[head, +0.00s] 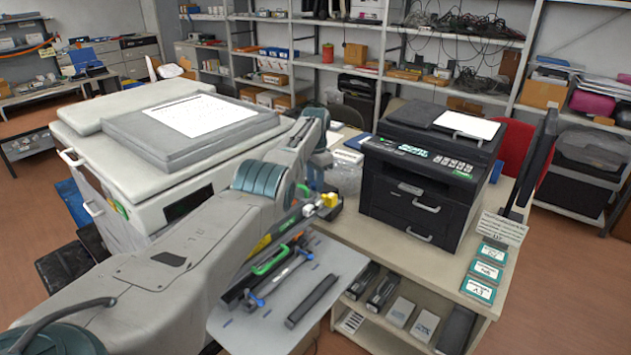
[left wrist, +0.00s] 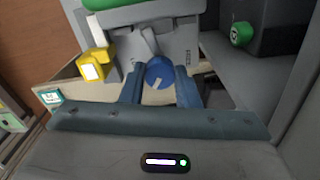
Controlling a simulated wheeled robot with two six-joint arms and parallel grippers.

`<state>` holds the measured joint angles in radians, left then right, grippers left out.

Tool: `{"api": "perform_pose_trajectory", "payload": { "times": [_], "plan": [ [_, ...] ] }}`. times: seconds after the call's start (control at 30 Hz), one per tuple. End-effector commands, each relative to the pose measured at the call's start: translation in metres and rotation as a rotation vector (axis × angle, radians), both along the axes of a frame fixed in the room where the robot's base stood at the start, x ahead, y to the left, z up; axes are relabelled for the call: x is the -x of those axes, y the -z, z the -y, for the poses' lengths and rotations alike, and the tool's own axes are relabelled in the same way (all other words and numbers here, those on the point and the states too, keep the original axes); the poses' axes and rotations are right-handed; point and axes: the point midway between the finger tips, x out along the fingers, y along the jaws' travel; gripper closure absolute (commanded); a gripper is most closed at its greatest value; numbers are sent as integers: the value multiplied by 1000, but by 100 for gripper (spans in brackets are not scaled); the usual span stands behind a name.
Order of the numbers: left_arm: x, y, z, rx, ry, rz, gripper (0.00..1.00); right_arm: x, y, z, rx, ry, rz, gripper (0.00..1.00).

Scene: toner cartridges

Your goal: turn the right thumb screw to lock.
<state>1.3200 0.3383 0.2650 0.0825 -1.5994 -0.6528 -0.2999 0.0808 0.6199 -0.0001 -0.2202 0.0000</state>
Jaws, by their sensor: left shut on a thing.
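A round blue thumb screw (left wrist: 159,72) with a pale pointer mark shows on the light grey face of a unit (left wrist: 180,45) in the left wrist view. My left gripper (left wrist: 160,86) has its two blue fingers on either side of the screw and is shut on it. In the head view, my left gripper (head: 317,182) reaches down at the far end of the grey tray. The screw is hidden there. A yellow part (left wrist: 94,66) sits left of the screw in the wrist view. My right gripper is not in view.
The grey tray (head: 226,325) holds a green-handled part (head: 270,262) and a black bar (head: 312,300). A black printer (head: 415,185) stands on the table to the right, beside several green-and-white cards.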

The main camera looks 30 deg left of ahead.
Motion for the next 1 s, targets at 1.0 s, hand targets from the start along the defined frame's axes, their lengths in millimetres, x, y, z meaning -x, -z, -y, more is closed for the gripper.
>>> {"api": "perform_pose_trajectory", "payload": {
  "times": [1.0],
  "plan": [
    [-1, -2, -1, -1, 216, 4, 66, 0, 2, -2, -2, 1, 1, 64]
  ]
}}
